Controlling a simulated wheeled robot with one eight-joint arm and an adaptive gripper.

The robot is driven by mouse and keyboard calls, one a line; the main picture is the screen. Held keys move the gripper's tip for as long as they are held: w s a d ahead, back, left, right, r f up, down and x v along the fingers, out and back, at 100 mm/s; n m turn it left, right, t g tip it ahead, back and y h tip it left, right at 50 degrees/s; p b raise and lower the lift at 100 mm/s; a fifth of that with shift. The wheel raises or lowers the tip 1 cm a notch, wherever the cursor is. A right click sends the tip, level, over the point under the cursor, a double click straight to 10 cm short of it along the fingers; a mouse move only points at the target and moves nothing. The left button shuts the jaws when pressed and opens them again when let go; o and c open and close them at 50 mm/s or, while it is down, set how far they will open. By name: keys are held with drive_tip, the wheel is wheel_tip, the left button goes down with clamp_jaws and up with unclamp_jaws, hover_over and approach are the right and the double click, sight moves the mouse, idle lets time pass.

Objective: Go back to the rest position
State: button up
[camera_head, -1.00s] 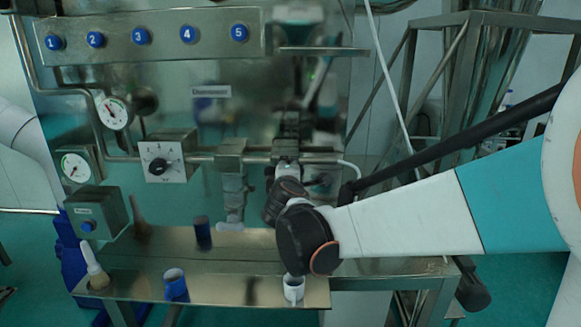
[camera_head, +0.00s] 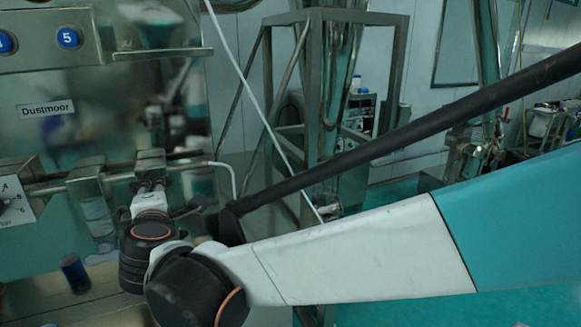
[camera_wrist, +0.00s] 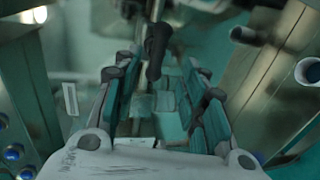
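My gripper (camera_wrist: 158,115) shows in the wrist view with its two teal-padded fingers apart. No held thing shows between them. A dark, rod-like part (camera_wrist: 156,45) of the equipment shows beyond the fingertips; whether it touches them I cannot tell. In the head view my arm reaches from the right to the front of the steel machine (camera_head: 60,130). My wrist hides most of the gripper there, close to the machine's horizontal pipe.
A blue cup (camera_head: 75,272) stands on the steel shelf (camera_head: 40,295) at lower left. A dial box (camera_head: 14,196) is on the machine's left. A steel frame (camera_head: 312,75) stands behind my arm. Open floor (camera_head: 400,190) shows to the right.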

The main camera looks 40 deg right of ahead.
drive_tip(key=s+d+f+m+g+b, duration=0.25)
drive_tip(key=s+f+m+b, duration=0.2)
drive_tip(key=f, duration=0.25)
drive_tip(key=s+d+f+m+g+b, duration=0.25)
drive_tip(key=s+d+f+b, duration=0.2)
drive_tip(key=f, duration=0.25)
drive_tip(key=s+a+f+m+g+y+b, duration=0.1)
drive_tip(key=s+a+f+m+y+b, duration=0.1)
drive_tip(key=s+f, duration=0.4)
drive_tip(key=s+a+f+m+g+y+b, duration=0.1)
drive_tip(key=s+a+f+m+y+b, duration=0.1)
drive_tip(key=s+f+m+b, duration=0.3)
wheel_tip(320, 180, down, 5)
drive_tip(key=shift+s+a+r+g+y, duration=0.25)
drive_tip(key=shift+s+g+y, duration=0.15)
drive_tip(key=shift+s, duration=0.6)
